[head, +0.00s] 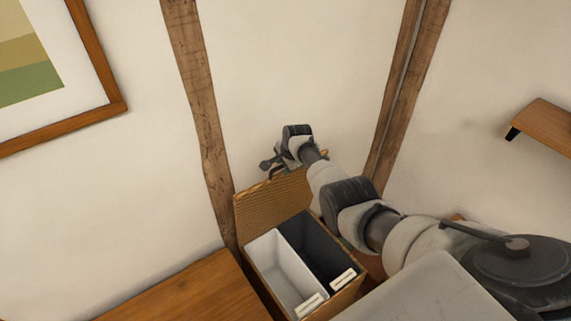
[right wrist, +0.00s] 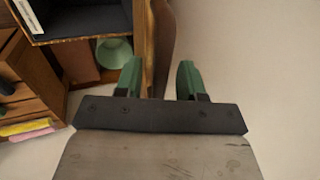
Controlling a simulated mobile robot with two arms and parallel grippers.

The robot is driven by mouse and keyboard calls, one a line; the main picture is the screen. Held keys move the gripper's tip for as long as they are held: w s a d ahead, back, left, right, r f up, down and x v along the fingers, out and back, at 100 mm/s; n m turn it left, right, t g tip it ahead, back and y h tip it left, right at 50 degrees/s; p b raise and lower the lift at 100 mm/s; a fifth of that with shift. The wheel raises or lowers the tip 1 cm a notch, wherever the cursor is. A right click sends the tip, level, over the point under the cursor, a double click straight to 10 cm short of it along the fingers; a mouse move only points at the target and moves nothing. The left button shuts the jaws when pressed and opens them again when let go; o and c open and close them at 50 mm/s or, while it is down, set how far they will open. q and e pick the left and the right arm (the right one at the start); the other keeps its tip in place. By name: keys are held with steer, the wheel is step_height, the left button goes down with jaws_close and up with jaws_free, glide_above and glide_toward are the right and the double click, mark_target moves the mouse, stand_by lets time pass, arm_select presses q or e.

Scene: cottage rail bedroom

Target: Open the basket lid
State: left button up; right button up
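The wicker basket (head: 349,293) stands against the wall with its lid (head: 268,203) raised at the back, standing roughly upright. A white compartment (head: 270,262) and a dark compartment (head: 312,247) show inside, each with a pale label in front. My right gripper (head: 280,168) is at the top edge of the lid. In the right wrist view its green fingers (right wrist: 160,80) are apart. The lid's thin edge (right wrist: 148,45) shows between them, nearer the left finger; contact is unclear. My left gripper is not in view.
A wooden surface (head: 190,291) lies left of the basket. Timber posts (head: 200,100) and a framed picture (head: 75,123) are on the wall. A small shelf (head: 545,127) is at right. The right wrist view shows a green pot (right wrist: 115,52) and yellow and pink items (right wrist: 28,128).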

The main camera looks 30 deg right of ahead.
steer(key=shift+r, duration=0.1)
steer(key=shift+s+r, duration=0.1)
steer(key=shift+r, duration=0.1)
steer(key=p+v, duration=0.2)
steer(key=v, duration=0.8)
steer(key=s+a+f+n+g+b, duration=0.1)
steer(key=s+a+f+n, duration=0.15)
steer(key=s+f, duration=0.6)
steer(key=s+a+f+n+h+b, duration=0.1)
steer(key=s+f+n, duration=0.25)
steer(key=f, duration=0.95)
steer(key=s+a+f+n+g+b, duration=0.1)
steer(key=s+a+f+n, duration=0.15)
steer(key=s+f, duration=0.6)
steer(key=s+a+f+n+b, duration=0.1)
steer(key=s+a+f+n, duration=0.1)
steer(key=s+f, duration=0.4)
steer(key=s+a+f+n, duration=0.2)
steer(key=s+f+n, duration=0.3)
steer(key=s, duration=1.2)
steer(key=s+a+f+n+g+b, duration=0.1)
steer(key=s+a+f+n, duration=0.2)
steer(key=s+f, duration=0.4)
steer(key=s+n, duration=0.1)
steer(key=s, duration=0.3)
steer(key=shift+s+f+y+b, duration=0.2)
steer(key=shift+s+y+b, duration=0.1)
steer(key=shift+s, duration=0.1)
